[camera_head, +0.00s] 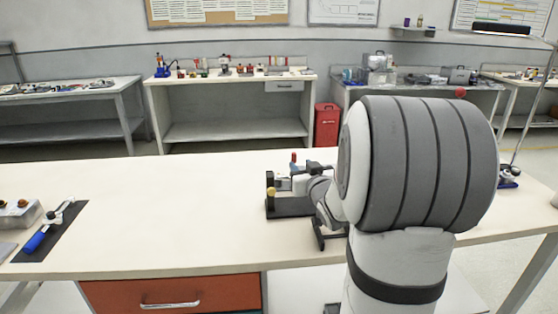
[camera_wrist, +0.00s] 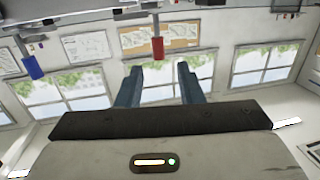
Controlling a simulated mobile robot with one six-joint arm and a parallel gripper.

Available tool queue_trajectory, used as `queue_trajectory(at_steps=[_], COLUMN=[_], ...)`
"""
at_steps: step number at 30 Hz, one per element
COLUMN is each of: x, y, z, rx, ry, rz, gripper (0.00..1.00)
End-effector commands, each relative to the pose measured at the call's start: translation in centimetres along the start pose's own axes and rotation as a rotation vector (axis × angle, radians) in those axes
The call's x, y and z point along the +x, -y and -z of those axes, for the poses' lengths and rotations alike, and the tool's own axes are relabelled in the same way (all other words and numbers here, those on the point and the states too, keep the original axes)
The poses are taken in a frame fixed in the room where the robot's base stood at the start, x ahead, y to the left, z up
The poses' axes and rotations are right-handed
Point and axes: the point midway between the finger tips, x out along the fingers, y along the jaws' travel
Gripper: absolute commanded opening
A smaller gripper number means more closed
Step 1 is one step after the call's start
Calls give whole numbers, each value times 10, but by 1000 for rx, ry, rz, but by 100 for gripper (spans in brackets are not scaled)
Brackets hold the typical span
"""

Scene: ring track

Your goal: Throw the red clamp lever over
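The red clamp lever shows in the wrist view as a red handle (camera_wrist: 157,48) on a thin stem from the top edge. In the head view its small red tip (camera_head: 293,158) stands upright on a fixture with a dark base (camera_head: 288,208) on the bench. My gripper (camera_wrist: 159,68) is open, its two blue-grey fingers apart. The red handle appears between the finger lines, just beyond the fingertips, with no visible contact. In the head view my arm covers part of the fixture, and the fingers cannot be made out clearly.
A blue-handled lever (camera_head: 42,236) lies on a dark mat at the bench's left; a blue handle (camera_wrist: 32,66) also shows in the wrist view. A grey box (camera_head: 18,216) stands beside the mat. The white bench top (camera_head: 160,205) between mat and fixture is clear.

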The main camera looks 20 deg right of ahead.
Motion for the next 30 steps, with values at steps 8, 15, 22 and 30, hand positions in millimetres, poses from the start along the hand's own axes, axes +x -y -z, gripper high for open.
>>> queue_trajectory(at_steps=[8, 15, 22, 30], x=[19, 58, 79, 80], y=[-4, -3, -3, -3], z=[2, 4, 6, 6], rx=[9, 8, 9, 9], ry=[-61, -59, -59, -58], rz=[25, 25, 23, 22], gripper=[34, 34, 34, 34])
